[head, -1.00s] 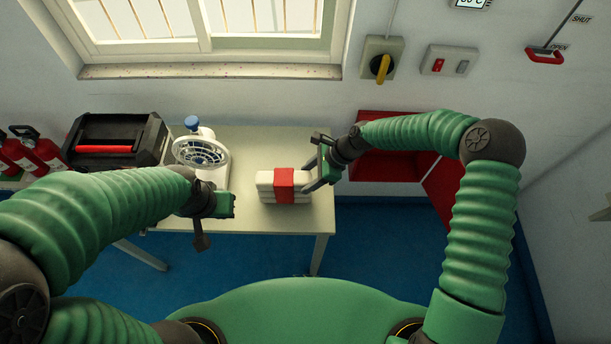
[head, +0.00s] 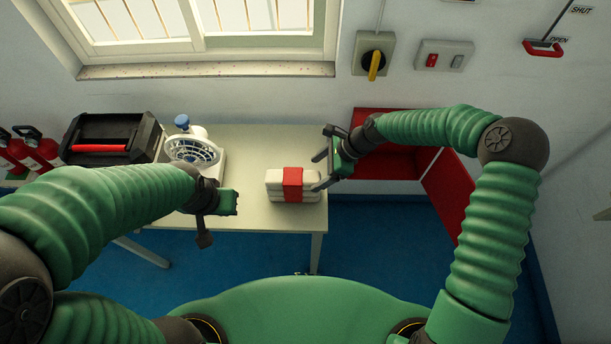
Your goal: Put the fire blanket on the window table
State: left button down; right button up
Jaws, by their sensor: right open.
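The fire blanket, a folded white bundle with a red band (head: 292,185), lies on the window table (head: 256,150), near its right end. My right gripper (head: 318,172) is open just to the right of the bundle, its fingers pointing left. One finger is close to the bundle's right end; I cannot tell whether it touches. My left gripper (head: 228,203) is over the table's front edge, left of the bundle and apart from it. Its fingers are too unclear to tell open from shut.
A white fan (head: 193,150) and a black toolbox with a red handle (head: 108,140) stand left of the bundle. Red fire extinguishers (head: 35,150) are at the far left. An open red cabinet (head: 385,160) is right of the table. The window sill (head: 205,70) is above.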

notch_tip(320, 180, up, 7)
jog(key=d, duration=0.2)
pick_arm(q)
jog(key=shift+a+f+b, duration=0.35)
jog(key=shift+f+b, duration=0.1)
jog(key=shift+f, duration=0.2)
pick_arm(e)
jog(key=s+d+r+n+t+h, duration=0.2)
jog(key=s+d+n+h, duration=0.4)
jog(key=s+d+n, duration=0.8)
jog(key=shift+s+d+r+n+t, duration=0.25)
jog(key=shift+s+r+n, duration=0.4)
jog(key=shift+s+n, duration=1.15)
